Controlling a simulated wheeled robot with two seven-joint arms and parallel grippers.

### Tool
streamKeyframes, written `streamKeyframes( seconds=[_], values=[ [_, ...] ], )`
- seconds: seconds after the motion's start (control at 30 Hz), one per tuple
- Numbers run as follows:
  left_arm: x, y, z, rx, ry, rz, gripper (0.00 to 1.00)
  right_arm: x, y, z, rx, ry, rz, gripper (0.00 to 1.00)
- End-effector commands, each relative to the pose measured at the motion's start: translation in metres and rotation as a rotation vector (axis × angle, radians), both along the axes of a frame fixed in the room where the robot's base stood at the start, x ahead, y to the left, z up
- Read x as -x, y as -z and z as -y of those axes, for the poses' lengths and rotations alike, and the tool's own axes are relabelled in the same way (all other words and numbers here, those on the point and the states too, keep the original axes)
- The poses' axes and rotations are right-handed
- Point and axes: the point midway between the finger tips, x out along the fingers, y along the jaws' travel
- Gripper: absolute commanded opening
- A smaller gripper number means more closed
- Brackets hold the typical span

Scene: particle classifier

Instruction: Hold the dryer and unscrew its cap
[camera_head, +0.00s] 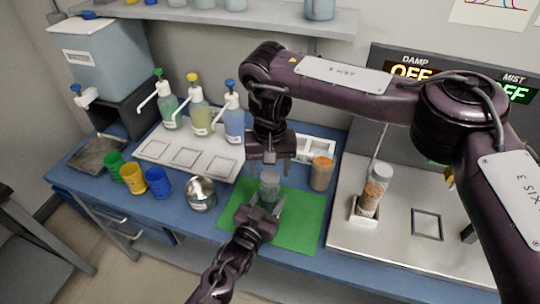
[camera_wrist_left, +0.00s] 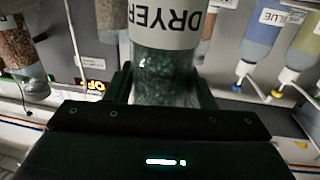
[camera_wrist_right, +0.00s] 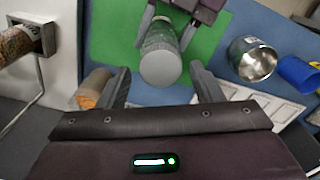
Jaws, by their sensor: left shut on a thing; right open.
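The dryer (camera_head: 270,187) is a clear jar standing upright over the green mat (camera_head: 305,215). In the left wrist view the dryer (camera_wrist_left: 166,70) shows dark green granules and a pale label reading DRYER, upside down. My left gripper (camera_head: 264,206) is shut on the dryer from the front, one finger on each side. The grey round cap (camera_wrist_right: 160,68) is on top of the jar in the right wrist view. My right gripper (camera_head: 269,164) points down above the cap, open, its fingers spread to either side and apart from it.
A steel bowl (camera_head: 201,193), coloured cups (camera_head: 156,182) and pump bottles (camera_head: 198,112) stand left. A white machine (camera_head: 395,235) with a particle-filled tube (camera_head: 371,198) is at right.

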Motion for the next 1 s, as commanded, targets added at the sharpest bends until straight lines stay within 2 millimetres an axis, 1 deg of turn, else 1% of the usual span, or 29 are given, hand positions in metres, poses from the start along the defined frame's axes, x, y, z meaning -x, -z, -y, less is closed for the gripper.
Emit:
streamKeyframes(
  seconds=[0.03, 0.13, 0.43, 0.47, 0.8, 1.0],
  values=[
    [-0.0001, 0.0002, -0.0003, 0.000, -0.001, 0.000, 0.00, 0.0002, 0.0054, -0.0001, 0.000, 0.000, -0.001, 0.60],
    [-0.0001, 0.0002, -0.0003, 0.000, -0.001, 0.000, 0.00, 0.0002, 0.0117, -0.0004, -0.001, -0.001, -0.001, 0.60],
    [-0.0001, 0.0002, -0.0003, 0.000, -0.001, 0.000, 0.00, -0.0001, 0.0140, -0.0004, 0.000, -0.001, 0.001, 0.60],
    [-0.0001, 0.0002, -0.0003, 0.000, -0.001, 0.000, 0.00, -0.0001, 0.0140, -0.0004, 0.000, -0.002, 0.001, 0.57],
    [-0.0001, 0.0001, -0.0003, 0.000, -0.001, 0.000, 0.00, 0.0000, 0.0138, -0.0004, 0.000, -0.002, 0.001, 0.13],
    [-0.0001, 0.0001, -0.0003, 0.000, -0.001, 0.000, 0.00, 0.0000, 0.0137, -0.0003, 0.000, -0.005, 0.001, 0.12]
  ],
)
